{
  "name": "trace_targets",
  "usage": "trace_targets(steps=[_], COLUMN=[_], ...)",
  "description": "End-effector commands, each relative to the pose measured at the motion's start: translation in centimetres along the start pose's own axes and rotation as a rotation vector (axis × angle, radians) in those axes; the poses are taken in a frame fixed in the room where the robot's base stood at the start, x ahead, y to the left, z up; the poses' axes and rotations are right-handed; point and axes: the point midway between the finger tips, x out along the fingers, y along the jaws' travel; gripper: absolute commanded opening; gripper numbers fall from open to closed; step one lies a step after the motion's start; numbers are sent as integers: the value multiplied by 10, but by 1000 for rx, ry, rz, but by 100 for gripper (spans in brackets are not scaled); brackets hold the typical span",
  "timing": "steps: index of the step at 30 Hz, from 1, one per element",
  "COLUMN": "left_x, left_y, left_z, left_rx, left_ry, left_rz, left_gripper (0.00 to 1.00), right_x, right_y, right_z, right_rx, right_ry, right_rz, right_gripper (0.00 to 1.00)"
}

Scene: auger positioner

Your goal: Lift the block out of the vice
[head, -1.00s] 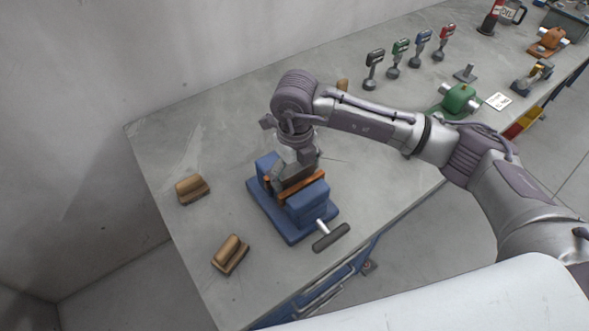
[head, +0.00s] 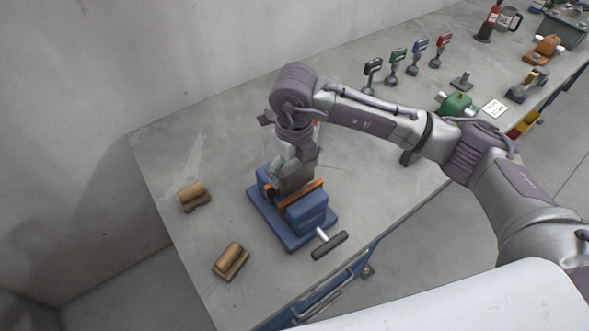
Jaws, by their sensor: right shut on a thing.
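The blue vice (head: 310,211) stands on the grey bench, with orange jaw faces (head: 304,195) and a handle with a dark grip (head: 330,246) at its front right. My right gripper (head: 292,178) points down at the vice's jaws and is shut on the grey block (head: 290,186). The block's lower end is at the level of the orange jaw faces. I cannot tell whether it is clear of them. The fingers and arm hide much of the block and the far jaw. My left gripper is out of view.
Two brown wooden blocks lie on the bench, one left of the vice (head: 194,197) and one in front (head: 231,261). A wall runs behind the bench.

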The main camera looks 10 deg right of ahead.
Motion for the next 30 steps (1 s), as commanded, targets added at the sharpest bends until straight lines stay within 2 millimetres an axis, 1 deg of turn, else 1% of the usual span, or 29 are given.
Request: trace_targets(steps=[1, 3, 24, 30], left_x=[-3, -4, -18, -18], left_y=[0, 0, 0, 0], left_z=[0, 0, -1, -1], left_rx=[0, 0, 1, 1], left_ry=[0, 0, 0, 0], left_rz=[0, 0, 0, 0], left_gripper=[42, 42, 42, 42], right_x=[-7, -9, -37, -40], right_y=[0, 0, 0, 0], right_z=[2, 2, 1, 1], right_rx=[0, 0, 0, 0], right_ry=[-7, -7, -6, -6], right_rz=[1, 1, 1, 1], right_gripper=[24, 24, 24, 24])
